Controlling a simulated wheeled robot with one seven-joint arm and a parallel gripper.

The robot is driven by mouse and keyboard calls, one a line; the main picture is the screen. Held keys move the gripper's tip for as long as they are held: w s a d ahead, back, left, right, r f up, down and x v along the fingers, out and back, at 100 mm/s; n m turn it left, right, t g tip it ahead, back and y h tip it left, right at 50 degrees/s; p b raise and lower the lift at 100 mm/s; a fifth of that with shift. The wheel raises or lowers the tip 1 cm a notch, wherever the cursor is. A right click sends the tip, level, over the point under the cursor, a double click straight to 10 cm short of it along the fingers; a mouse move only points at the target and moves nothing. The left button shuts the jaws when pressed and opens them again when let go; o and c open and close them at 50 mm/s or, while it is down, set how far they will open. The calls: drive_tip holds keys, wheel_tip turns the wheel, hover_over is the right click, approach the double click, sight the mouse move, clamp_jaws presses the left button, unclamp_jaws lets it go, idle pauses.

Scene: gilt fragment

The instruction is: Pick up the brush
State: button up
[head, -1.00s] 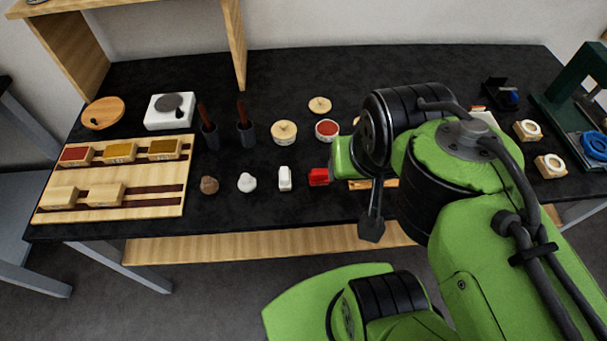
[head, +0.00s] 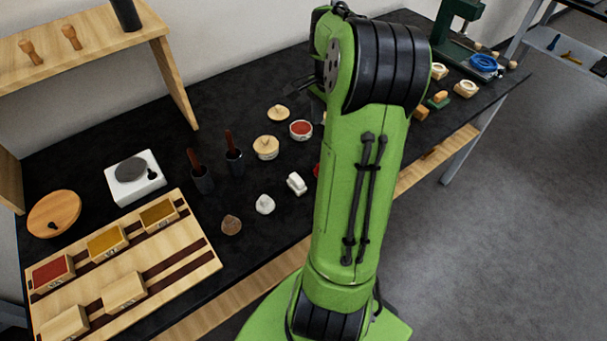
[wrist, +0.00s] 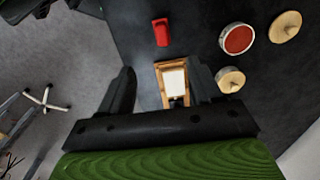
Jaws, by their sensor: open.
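No brush can be made out for certain. Two dark cups (head: 202,180) (head: 235,162), each with a brown handle standing up in it, are on the black table in the head view. I cannot tell whether those handles belong to brushes. My gripper (wrist: 163,68) is open and empty in the wrist view. A wooden frame with a white face (wrist: 174,82) lies below and between its fingers, apart from them. In the head view my arm hides most of the gripper and the table beneath it.
A red block (wrist: 161,32), a red-filled bowl (wrist: 237,39) and a lidded wooden pot (wrist: 230,79) lie near the gripper. A wooden rack (head: 190,250) with several labelled boxes stands at the left. A green press (head: 455,30) stands at the far end.

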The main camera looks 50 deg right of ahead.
drive_tip(key=f+b, duration=0.1)
drive_tip(key=f, duration=0.4)
drive_tip(key=f+b, duration=0.1)
drive_tip(key=f, duration=0.4)
drive_tip(key=d+f+b, duration=0.1)
drive_tip(key=f, duration=0.4)
drive_tip(key=shift+w+f, duration=0.1)
drive_tip(key=shift+f, duration=0.25)
drive_tip(key=shift+r, duration=0.1)
clamp_jaws()
wheel_tip(320, 180, up, 10)
drive_tip(key=shift+p, duration=0.95)
